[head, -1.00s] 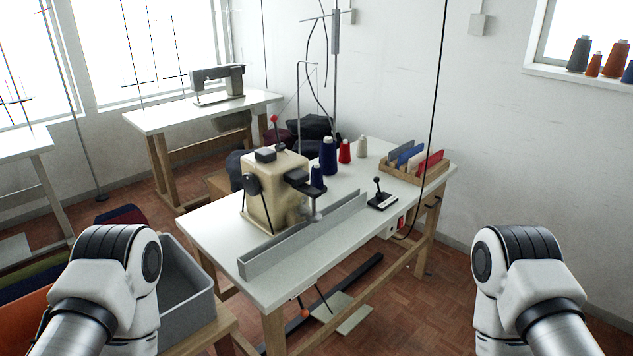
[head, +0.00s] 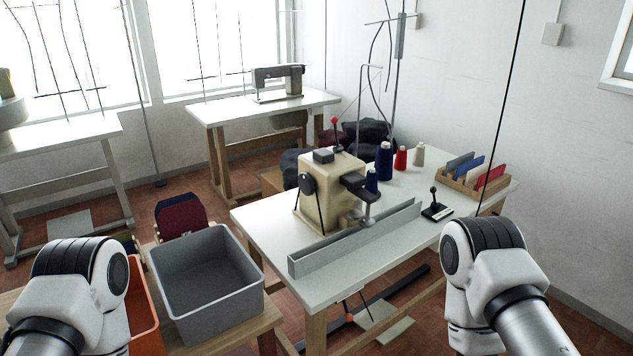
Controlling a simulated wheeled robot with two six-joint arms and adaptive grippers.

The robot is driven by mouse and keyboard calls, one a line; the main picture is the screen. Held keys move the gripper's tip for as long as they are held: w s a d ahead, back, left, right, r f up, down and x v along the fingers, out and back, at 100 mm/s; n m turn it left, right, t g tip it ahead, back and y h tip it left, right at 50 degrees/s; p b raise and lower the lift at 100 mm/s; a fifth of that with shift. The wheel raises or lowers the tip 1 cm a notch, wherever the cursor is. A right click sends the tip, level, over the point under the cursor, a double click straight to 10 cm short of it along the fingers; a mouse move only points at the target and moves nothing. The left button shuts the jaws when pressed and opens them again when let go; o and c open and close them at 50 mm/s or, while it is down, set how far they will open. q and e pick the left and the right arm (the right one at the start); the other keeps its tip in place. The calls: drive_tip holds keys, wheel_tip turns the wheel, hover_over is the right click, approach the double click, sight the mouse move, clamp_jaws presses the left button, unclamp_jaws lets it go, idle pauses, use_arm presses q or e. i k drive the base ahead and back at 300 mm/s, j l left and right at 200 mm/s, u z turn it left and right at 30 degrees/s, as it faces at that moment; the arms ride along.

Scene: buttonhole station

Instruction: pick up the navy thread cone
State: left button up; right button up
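The navy thread cone (head: 384,161) stands upright towards the back of the white table (head: 262,217), just right of the beige buttonhole machine (head: 332,190). A red cone (head: 401,158) and a cream cone (head: 419,154) stand in a row to its right. A smaller navy spool (head: 371,181) shows beside the machine head, in front of the tall cone. My two arms show at the lower left and lower right, well short of the cone. Neither gripper is visible in the head view.
A long grey fence (head: 355,238) runs along the table's front. A small lever (head: 436,206) and a wooden rack (head: 473,188) of coloured cards stand at the right. A grey bin (head: 207,283) sits at the left front. A thin black cable hangs at the right.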

sight(371, 186)
drive_tip(key=i+l+u, duration=0.15)
drive_tip(key=l+u, duration=0.25)
drive_tip(key=i+l+u, duration=0.1)
drive_tip(key=l+u, duration=0.35)
drive_tip(key=l, duration=0.15)
drive_tip(key=l+u, duration=0.4)
drive_tip(key=l, duration=0.1)
